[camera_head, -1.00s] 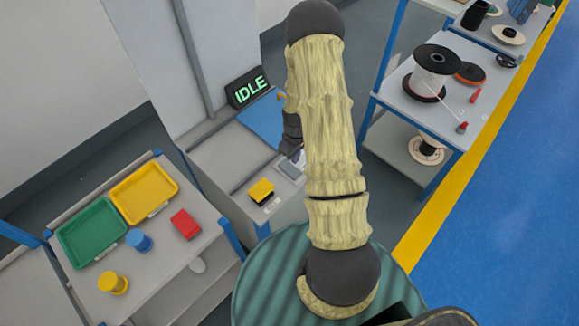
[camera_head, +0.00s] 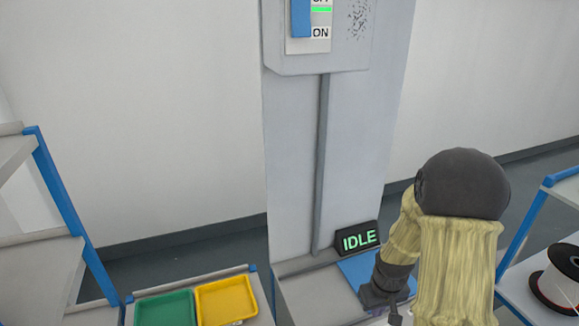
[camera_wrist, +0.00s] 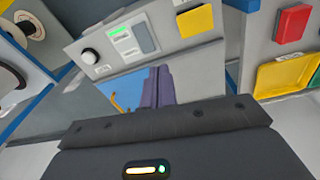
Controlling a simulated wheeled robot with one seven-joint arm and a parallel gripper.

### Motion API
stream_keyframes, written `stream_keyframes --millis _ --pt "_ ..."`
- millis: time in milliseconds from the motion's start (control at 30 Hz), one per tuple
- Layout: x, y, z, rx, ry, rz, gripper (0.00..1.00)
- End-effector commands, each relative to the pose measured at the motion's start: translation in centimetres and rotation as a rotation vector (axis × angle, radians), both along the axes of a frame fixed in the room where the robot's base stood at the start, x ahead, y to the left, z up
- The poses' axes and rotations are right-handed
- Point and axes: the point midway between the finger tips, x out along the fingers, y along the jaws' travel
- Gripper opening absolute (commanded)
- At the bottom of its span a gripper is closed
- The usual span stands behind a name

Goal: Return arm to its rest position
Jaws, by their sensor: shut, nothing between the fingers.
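My arm stands at the lower right of the head view, its sleeved links folded with a dark joint on top. My gripper (camera_wrist: 157,86) shows in the wrist view as two dark fingers side by side, shut and empty. In the head view the dark wrist end hangs in front of the blue pad (camera_head: 357,270) on the grey machine. I cannot tell the gap to the pad. The IDLE sign (camera_head: 359,239) is lit green, just behind and left of the wrist.
A green tray (camera_head: 165,309) and a yellow tray (camera_head: 226,301) lie at lower left. A shelf (camera_head: 18,238) stands at far left, a spool (camera_head: 558,286) at far right. A switch box (camera_head: 285,58) hangs above. The wrist view shows a machine panel (camera_wrist: 150,33) and red block (camera_wrist: 291,24).

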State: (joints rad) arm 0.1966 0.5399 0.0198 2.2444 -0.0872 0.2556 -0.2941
Motion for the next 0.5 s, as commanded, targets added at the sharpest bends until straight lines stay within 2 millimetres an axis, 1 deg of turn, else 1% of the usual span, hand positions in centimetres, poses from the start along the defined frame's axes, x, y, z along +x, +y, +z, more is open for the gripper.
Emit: stream_keyframes --millis 33,200,267,400,500 --pt "-0.6 0.9 1.7 0.000 -0.018 -0.014 0.00" --pt "-3.4 3.3 5.9 0.012 -0.059 -0.072 0.00" --pt "-4.5 4.1 7.2 0.018 -0.076 -0.093 0.00" --pt "-7.3 5.8 9.7 0.037 -0.108 -0.141 0.00" --pt "-9.0 6.7 10.9 0.051 -0.127 -0.168 0.00"
